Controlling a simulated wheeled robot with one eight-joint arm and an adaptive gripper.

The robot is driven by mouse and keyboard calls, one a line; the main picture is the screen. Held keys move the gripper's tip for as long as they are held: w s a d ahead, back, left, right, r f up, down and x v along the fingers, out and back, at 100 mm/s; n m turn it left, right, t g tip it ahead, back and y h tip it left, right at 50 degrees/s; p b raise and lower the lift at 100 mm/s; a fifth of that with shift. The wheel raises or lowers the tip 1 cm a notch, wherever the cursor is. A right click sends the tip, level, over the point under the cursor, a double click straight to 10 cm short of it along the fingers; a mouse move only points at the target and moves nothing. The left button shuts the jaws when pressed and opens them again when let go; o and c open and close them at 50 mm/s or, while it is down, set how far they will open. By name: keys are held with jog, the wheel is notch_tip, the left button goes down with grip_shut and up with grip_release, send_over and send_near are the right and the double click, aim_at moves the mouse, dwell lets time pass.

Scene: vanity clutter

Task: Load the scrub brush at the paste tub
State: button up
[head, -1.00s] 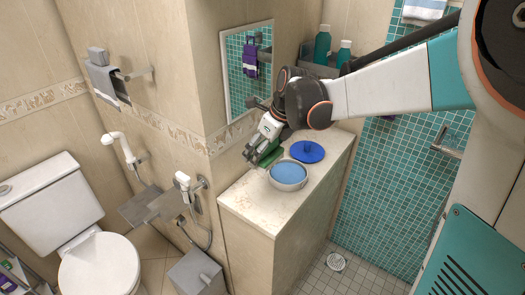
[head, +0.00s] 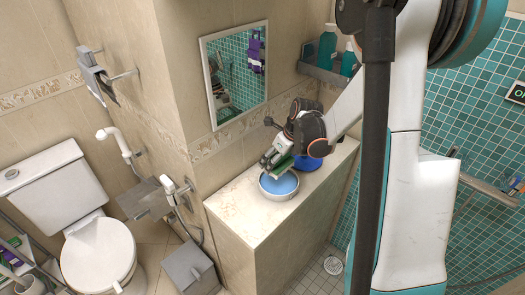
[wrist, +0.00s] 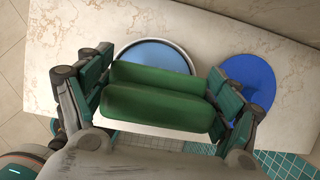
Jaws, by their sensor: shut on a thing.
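The scrub brush is a green block (wrist: 160,98) held between both fingers of my gripper (wrist: 160,95). In the head view the brush (head: 283,168) is small and partly hidden by the gripper (head: 278,160). The paste tub (head: 279,198) is a round pale bowl filled with blue paste, standing on the counter. The brush is over or just behind the tub; I cannot tell whether they touch. In the wrist view the brush covers the lower part of the tub (wrist: 187,50), and its blue paste shows above it. The brush's underside is hidden.
A blue lid (wrist: 250,80) lies on the marble counter (head: 240,212) beside the tub. A wall mirror (head: 236,75) hangs behind the counter, and a shelf (head: 322,73) with teal bottles is at the back corner. The counter's left part is clear.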

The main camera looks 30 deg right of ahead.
aim_at(272, 178)
jog(key=shift+f+b, duration=1.95)
jog(key=shift+f, duration=1.1)
jog(key=shift+s+f+b, duration=0.1)
jog(key=shift+f+b, duration=0.45)
jog(key=shift+b, duration=0.1)
jog(key=shift+r, duration=0.1)
dwell(0.4)
jog(key=shift+r+p, duration=2.2)
jog(key=shift+r, duration=1.3)
jog(key=shift+f, duration=0.1)
